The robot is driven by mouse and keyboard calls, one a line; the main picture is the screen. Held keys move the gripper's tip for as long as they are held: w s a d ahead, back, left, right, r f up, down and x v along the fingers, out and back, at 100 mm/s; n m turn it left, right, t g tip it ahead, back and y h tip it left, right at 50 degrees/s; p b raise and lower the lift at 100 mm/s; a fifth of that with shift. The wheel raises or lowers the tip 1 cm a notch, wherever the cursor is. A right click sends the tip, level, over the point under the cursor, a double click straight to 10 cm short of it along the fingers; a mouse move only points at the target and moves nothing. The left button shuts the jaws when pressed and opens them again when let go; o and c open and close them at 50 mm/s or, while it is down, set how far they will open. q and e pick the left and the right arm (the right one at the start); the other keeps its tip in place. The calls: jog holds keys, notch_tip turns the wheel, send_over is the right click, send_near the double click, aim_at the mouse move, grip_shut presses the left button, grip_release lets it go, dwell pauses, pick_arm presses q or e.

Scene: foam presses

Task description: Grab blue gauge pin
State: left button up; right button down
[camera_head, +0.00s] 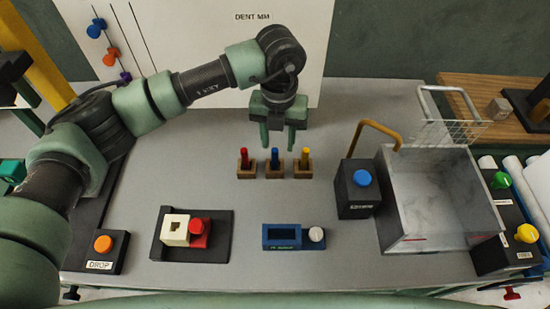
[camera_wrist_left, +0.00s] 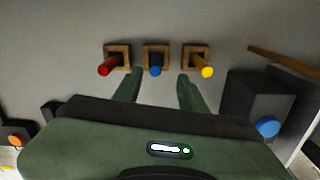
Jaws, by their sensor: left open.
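The blue gauge pin (camera_head: 275,155) stands upright in the middle one of three small wooden holders (camera_head: 275,171) on the grey bench. It also shows in the left wrist view (camera_wrist_left: 155,70), between and beyond my fingertips. A red pin (camera_head: 244,155) stands in the holder to its left and a yellow pin (camera_head: 305,154) in the one to its right. My left gripper (camera_head: 277,141) is open and empty, pointing down above and behind the pins. In the left wrist view its fingers (camera_wrist_left: 157,84) spread to either side of the blue pin, apart from it. My right gripper is not in view.
A dark box with a blue button (camera_head: 362,178) and a grey metal basin (camera_head: 388,215) stand to the right. In front are a blue fixture (camera_head: 282,247) and a black tray (camera_head: 219,247) with cream and red blocks. A DROP button box (camera_head: 103,249) is at front left.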

aim_at(275, 150)
pick_arm(q)
jog(key=shift+s+a+f, duration=0.1)
jog(key=shift+f, duration=0.25)
jog(key=f+p, duration=0.2)
jog(key=f, duration=0.2)
jog(key=shift+w+a+f+p, duration=0.25)
jog(key=shift+a+f+p, duration=0.05)
jog(key=shift+p, duration=0.1)
jog(key=shift+f, duration=0.3)
grip_shut()
